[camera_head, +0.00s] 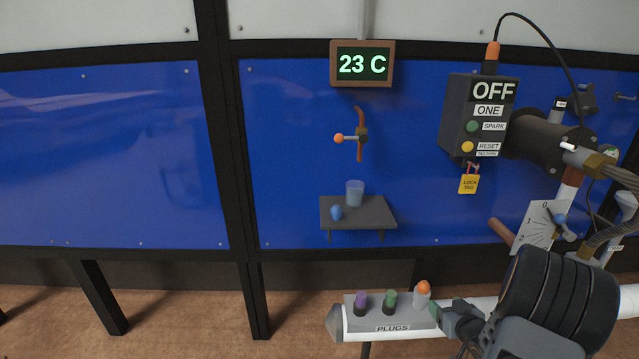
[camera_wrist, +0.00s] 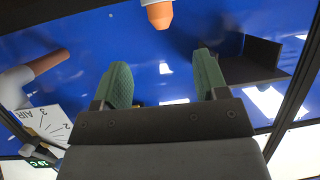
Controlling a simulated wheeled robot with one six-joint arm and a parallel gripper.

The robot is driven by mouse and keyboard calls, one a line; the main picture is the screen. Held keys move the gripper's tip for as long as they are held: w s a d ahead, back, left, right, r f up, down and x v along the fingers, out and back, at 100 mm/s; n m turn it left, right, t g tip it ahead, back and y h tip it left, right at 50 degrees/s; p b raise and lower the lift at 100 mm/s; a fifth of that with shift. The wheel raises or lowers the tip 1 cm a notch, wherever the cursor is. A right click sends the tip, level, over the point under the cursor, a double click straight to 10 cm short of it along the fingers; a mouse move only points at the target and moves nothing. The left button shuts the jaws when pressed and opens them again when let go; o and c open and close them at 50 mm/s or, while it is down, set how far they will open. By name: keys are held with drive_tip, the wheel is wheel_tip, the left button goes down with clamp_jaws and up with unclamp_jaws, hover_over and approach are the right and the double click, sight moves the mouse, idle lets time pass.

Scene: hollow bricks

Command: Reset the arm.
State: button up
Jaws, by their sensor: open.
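My arm reaches in from the lower right of the head view. My gripper (camera_head: 440,312) is beside the right end of the plug tray (camera_head: 358,325), close to the orange-topped plug (camera_head: 422,295). In the wrist view my gripper (camera_wrist: 160,88) shows two green finger pads spread apart with nothing between them. An orange-tipped pale piece (camera_wrist: 158,14) is beyond the fingertips at the top edge, apart from them. It looks like the orange-topped plug, but I cannot be sure.
A purple plug (camera_head: 361,302) and a green plug (camera_head: 390,301) stand in the tray. A control box (camera_head: 452,130) reading OFF, a dial plate (camera_head: 532,226) and pipes crowd the right. A wall shelf (camera_head: 372,213) holds a cup (camera_head: 355,192) and a blue object (camera_head: 337,212). The left is clear.

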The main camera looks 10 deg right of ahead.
drive_tip(key=s+d+f+m+g+h, duration=0.2)
drive_tip(key=s+d+f+g, duration=0.1)
drive_tip(key=s+f+g, duration=0.2)
drive_tip(key=s+a+r+m+g+h+p, duration=0.1)
drive_tip(key=s+r+g+p, duration=0.2)
drive_tip(key=r+g, duration=0.1)
drive_tip(key=s+a+r+n+y+p, duration=0.2)
drive_tip(key=a+r+p, duration=0.5)
drive_tip(key=a+r, duration=0.7)
drive_tip(key=s+a+r+n+g+y+p, duration=0.1)
drive_tip(key=s+a+r+p, duration=0.2)
drive_tip(key=a+r+p, duration=0.4)
drive_tip(key=a+r, duration=0.7)
drive_tip(key=r, duration=0.4)
drive_tip(key=shift+s+a+r+n+y, duration=0.15)
drive_tip(key=shift+s+a+n+y, duration=0.15)
drive_tip(key=shift+n+y, duration=0.1)
